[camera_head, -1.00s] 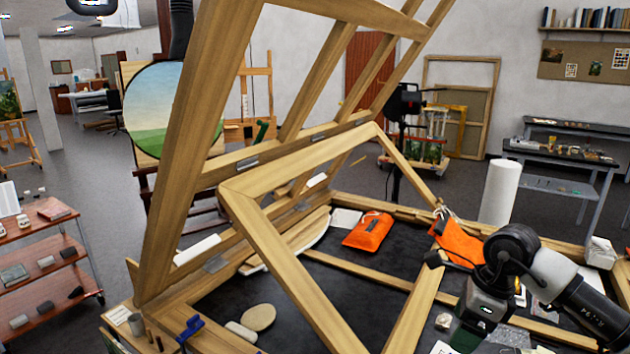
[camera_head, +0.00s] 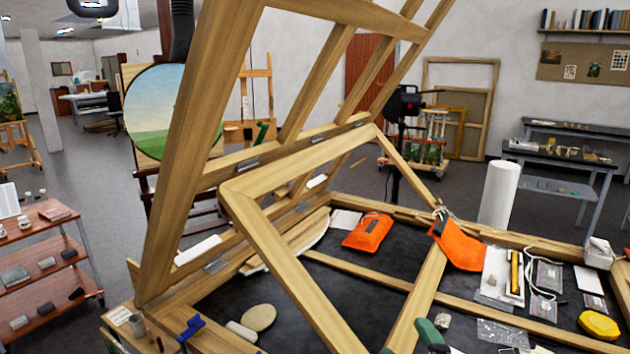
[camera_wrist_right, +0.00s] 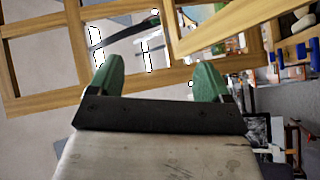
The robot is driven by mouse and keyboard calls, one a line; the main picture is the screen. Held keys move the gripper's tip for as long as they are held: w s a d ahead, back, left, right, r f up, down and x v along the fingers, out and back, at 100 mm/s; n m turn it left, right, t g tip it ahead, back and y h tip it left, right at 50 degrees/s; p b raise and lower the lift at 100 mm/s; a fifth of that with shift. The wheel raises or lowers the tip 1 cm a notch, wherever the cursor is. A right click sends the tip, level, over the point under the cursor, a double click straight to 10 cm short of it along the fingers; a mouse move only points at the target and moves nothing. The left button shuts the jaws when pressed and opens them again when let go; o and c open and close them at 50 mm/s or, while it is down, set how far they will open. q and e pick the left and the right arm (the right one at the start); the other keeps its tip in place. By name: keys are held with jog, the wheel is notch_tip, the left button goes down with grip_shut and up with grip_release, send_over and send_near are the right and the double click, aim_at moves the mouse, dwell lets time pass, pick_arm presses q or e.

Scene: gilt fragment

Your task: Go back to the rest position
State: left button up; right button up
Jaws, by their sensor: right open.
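My right gripper (camera_head: 409,342) shows only by its green fingertips at the bottom edge of the head view, near the lower end of the tilted wooden frame (camera_head: 290,270). In the right wrist view its two green fingers (camera_wrist_right: 158,80) are wide apart, with nothing between them. Wooden bars show beyond them. My left gripper is not in view. An orange pouch (camera_head: 368,232) lies on the dark work surface (camera_head: 355,275). Another orange pouch (camera_head: 458,246) hangs by white cord at the tilted frame's right corner.
A large slatted wooden frame (camera_head: 205,110) stands raised at the left. A white roll (camera_head: 498,194) stands at the back right. A yellow object (camera_head: 598,324), small bags and a white cord lie at the right. A blue clamp (camera_head: 191,328) sits at the front left.

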jog(key=s+d+f+m+g+h, duration=0.3)
jog(key=s+f+m+g, duration=0.15)
jog(key=f, duration=0.25)
jog(key=s+d+f+m+g+h, duration=0.3)
jog(key=s+f+m+g, duration=0.1)
jog(key=f+m, duration=0.15)
jog(key=s+f+m+g+y, duration=0.1)
jog(key=s+f+g, duration=0.3)
jog(key=s, duration=0.3)
jog(key=s+f+m+g, duration=0.1)
jog(key=s+f+g, duration=0.25)
jog(key=s, duration=0.35)
notch_tip(320, 180, down, 38)
jog(key=s+g+b, duration=0.2)
jog(key=b, duration=0.9)
jog(key=s+d+f+b, duration=0.1)
jog(key=s+f+b, duration=0.3)
jog(key=s+f, duration=0.4)
jog(key=s+d+f+b, duration=0.2)
jog(key=s+f, duration=0.6)
jog(key=f, duration=0.7)
jog(key=shift+f+g+b, duration=0.15)
jog(key=shift+g+b, duration=0.25)
jog(key=shift+b, duration=0.5)
jog(key=shift+s, duration=0.1)
